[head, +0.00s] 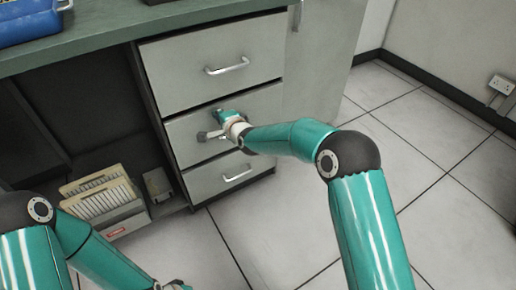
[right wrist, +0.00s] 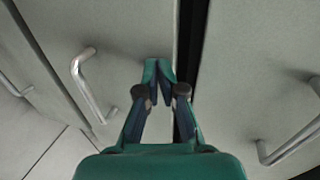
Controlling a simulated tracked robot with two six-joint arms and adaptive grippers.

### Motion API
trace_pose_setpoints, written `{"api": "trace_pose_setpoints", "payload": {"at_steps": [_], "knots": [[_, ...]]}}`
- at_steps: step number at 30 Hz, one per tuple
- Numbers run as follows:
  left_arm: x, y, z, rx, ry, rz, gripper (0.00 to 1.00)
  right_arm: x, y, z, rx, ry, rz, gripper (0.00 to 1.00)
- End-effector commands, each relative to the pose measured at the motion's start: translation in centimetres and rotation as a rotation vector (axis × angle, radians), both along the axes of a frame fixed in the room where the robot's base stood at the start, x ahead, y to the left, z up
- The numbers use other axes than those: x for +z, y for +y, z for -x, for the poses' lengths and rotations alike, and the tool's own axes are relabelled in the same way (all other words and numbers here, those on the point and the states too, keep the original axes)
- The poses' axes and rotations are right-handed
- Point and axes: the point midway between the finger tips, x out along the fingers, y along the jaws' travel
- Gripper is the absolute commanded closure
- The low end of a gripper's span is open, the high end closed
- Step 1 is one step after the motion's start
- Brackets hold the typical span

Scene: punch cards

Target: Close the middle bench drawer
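The middle drawer (head: 190,153) is in the bench's stack of three grey drawers in the head view. Its front looks nearly flush with the others; a small opening cannot be ruled out. Its bar handle (head: 211,135) is partly hidden by my right arm and shows in the right wrist view (right wrist: 88,85). My right gripper (head: 221,114) is at the upper part of this front, beside the handle and not around it. Its fingertips (right wrist: 158,75) are together and empty, at or very near the front; contact cannot be told. My left gripper (head: 178,286) barely shows at the bottom edge.
The top drawer (head: 190,85) and bottom drawer (head: 205,183) look closed. A dark gap (right wrist: 188,70) runs beside the fingers in the wrist view. A card box (head: 105,200) stands under the bench at left. Tiled floor (head: 440,130) is clear at right.

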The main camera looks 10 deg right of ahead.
Motion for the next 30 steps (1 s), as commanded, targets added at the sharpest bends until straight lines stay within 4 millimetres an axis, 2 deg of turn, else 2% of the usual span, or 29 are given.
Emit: {"api": "trace_pose_setpoints", "payload": {"at_steps": [1,3,6,18,27,30], "knots": [[-1.1,0.0,0.0,-0.001,0.0,0.0,0.6,-0.3,-0.2,0.5,0.001,-0.003,-0.003,1.0],[-2.1,0.0,0.0,-0.001,0.001,0.0,0.6,-0.3,-0.4,1.3,0.005,-0.004,-0.004,1.0],[-0.9,0.0,0.1,0.0,0.001,0.0,0.6,1.0,-0.9,2.8,0.007,0.0,-0.005,1.0],[0.5,0.0,0.0,-0.001,0.0,0.0,0.6,2.9,-3.4,8.9,0.006,0.002,-0.005,1.0],[0.6,0.0,0.0,-0.001,0.001,0.0,0.6,3.1,-4.2,10.2,0.003,0.002,-0.005,1.0],[0.6,0.0,0.0,0.0,0.001,0.0,0.6,2.3,-5.4,9.9,-0.018,0.014,-0.004,1.0]]}}
